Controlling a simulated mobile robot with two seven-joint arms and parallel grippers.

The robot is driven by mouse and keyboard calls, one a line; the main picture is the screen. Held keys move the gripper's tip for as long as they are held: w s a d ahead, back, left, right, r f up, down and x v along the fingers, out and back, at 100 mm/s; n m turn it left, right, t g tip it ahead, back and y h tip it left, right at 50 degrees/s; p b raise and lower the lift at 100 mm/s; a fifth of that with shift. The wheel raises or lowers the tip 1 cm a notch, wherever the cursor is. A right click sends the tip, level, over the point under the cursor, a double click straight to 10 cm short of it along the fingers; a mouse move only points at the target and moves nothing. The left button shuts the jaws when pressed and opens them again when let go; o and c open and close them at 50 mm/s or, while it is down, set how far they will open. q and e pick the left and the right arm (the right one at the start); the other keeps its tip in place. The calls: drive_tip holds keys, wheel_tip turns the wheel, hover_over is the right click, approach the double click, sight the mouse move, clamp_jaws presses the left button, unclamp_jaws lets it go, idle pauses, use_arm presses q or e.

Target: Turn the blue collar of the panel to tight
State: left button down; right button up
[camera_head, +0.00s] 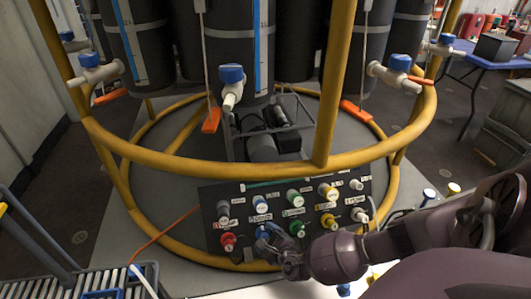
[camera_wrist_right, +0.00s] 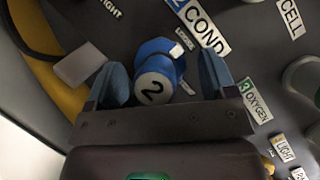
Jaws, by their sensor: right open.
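The dark panel (camera_head: 212,192) stands tilted low in the yellow frame, with coloured fittings in two rows. The lower blue collar (camera_head: 262,231) is in the bottom row, partly hidden by my right gripper (camera_head: 276,241). In the right wrist view the blue collar (camera_wrist_right: 157,51) has a white end marked 2. It lies between the two blue-grey fingers, which are open with gaps on both sides. A small label reading LOOSE (camera_wrist_right: 185,39) is beside it; another label (camera_wrist_right: 108,8) ending in IGHT is at the top left. My left gripper is not in view.
A red fitting (camera_head: 227,241) and a green fitting (camera_head: 296,228) flank the collar. The yellow ring rail (camera_head: 200,164) curves above the panel. An orange cable (camera_head: 160,236) leaves to the left. A roller rack (camera_head: 75,285) stands lower left.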

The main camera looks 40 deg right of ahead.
drive_tip(key=shift+c, duration=0.3)
drive_tip(key=c, duration=0.9)
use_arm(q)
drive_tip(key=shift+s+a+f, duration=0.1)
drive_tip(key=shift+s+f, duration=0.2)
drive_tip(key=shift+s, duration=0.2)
